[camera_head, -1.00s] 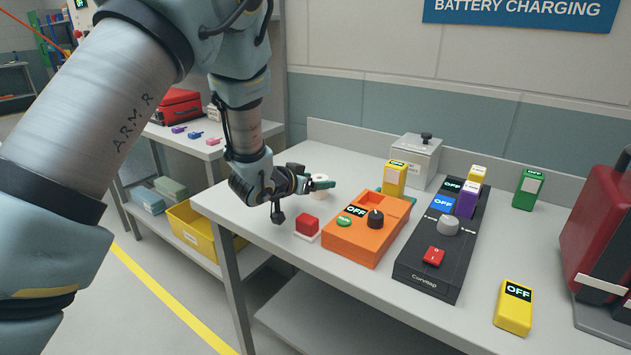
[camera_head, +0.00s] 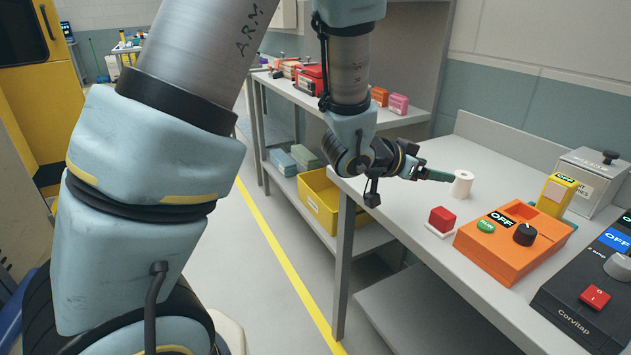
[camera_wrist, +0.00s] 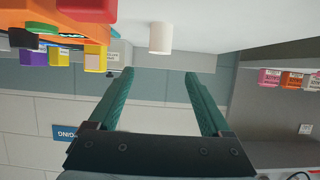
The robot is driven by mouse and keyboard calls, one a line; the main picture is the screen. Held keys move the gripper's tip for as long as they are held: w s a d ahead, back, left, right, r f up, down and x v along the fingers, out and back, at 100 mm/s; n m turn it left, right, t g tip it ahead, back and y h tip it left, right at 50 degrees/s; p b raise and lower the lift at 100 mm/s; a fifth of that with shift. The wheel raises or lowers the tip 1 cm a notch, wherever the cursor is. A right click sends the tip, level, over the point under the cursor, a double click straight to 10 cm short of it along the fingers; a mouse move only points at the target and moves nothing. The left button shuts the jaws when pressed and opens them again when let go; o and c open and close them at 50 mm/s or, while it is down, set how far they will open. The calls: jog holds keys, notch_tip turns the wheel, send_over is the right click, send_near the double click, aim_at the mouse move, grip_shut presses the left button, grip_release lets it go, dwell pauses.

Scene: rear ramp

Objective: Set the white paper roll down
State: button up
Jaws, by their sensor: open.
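The white paper roll (camera_head: 462,183) stands upright on the grey workbench (camera_head: 400,209), near its left end. In the wrist view the paper roll (camera_wrist: 161,38) is upside down, with its base on the bench top (camera_wrist: 210,22), beyond the fingertips. My gripper (camera_head: 446,177) is beside the roll on its left, low over the bench. In the wrist view my gripper's two green fingers (camera_wrist: 158,72) are spread wide with nothing between them. The roll lies apart from both fingers there.
A red block (camera_head: 442,219) on a white base stands just in front of the roll. An orange charger (camera_head: 512,245) and a black charger (camera_head: 585,290) stand to the right. A grey metal box (camera_head: 592,180) is at the back. A yellow bin (camera_head: 318,197) is on a lower shelf.

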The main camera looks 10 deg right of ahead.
jog(key=w+a+n+t+y, duration=0.1)
jog(key=w+a, duration=0.1)
jog(key=a, duration=0.1)
jog(key=w+a+n+t+y, duration=0.1)
jog(key=w+a, duration=0.2)
jog(key=w+a+f+n+y, duration=0.1)
jog(key=w+a, duration=0.2)
jog(key=shift+w+a+t+y, duration=0.1)
jog(key=shift+a+t+y, duration=0.25)
jog(key=shift+t+y, duration=0.05)
jog(key=w+a+f+n+y, duration=0.1)
jog(key=w+a+n+y, duration=0.1)
jog(key=a, duration=0.5)
jog(key=w+a+n+y, duration=0.2)
jog(key=a+y, duration=0.1)
jog(key=a, duration=0.4)
jog(key=s+a+n+g+y, duration=0.2)
jog(key=s+a, duration=0.3)
jog(key=a, duration=0.5)
jog(key=s+a+n+g+y, duration=0.2)
jog(key=s+a+n, duration=0.2)
jog(key=a, duration=0.5)
jog(key=s+f, duration=0.1)
jog(key=s, duration=0.1)
jog(key=shift+s+a+n+g, duration=0.3)
jog(key=shift+a+n+g, duration=0.05)
jog(key=shift+n+g, duration=0.05)
jog(key=shift+r, duration=0.15)
